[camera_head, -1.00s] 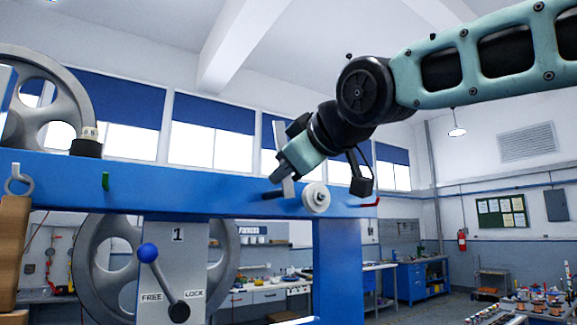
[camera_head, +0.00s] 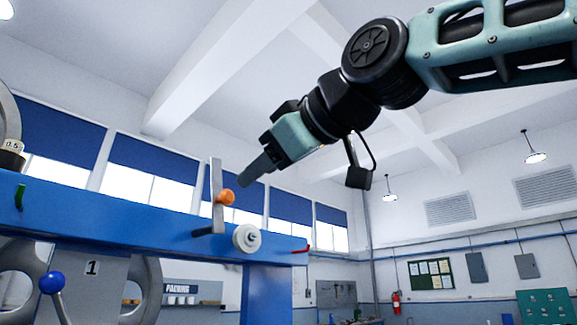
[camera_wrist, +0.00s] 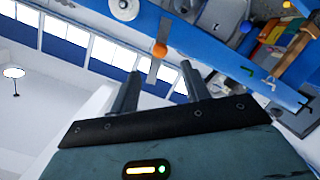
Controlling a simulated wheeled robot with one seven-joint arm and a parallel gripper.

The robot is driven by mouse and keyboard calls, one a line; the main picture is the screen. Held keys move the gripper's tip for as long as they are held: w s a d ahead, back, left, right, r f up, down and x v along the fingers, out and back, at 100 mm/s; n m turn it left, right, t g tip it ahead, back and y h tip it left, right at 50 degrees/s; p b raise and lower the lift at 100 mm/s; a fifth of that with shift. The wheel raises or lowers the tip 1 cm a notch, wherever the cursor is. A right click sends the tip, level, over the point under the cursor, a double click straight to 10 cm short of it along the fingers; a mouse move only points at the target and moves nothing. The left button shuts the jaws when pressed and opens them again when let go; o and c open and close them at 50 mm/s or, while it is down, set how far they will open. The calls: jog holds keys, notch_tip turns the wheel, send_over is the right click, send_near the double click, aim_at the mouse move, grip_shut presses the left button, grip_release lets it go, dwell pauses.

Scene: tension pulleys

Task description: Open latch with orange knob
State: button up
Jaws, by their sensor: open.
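In the wrist view the orange knob (camera_wrist: 159,50) and the lever (camera_wrist: 156,68) lie beyond and between my two fingers. My gripper (camera_head: 243,182) is just right of and slightly above the knob, angled down to the left. In the wrist view my gripper (camera_wrist: 160,82) has its fingers spread and empty. It appears not to touch the knob.
A white pulley (camera_head: 247,238) is on the beam right of the lever, with a red hook (camera_head: 300,249) farther right. A blue-knobbed lever (camera_head: 52,283) is on the panel marked 1 below. A green hook (camera_head: 20,197) is at left.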

jog(key=b+v, duration=0.1)
jog(key=v, duration=0.4)
dwell(0.5)
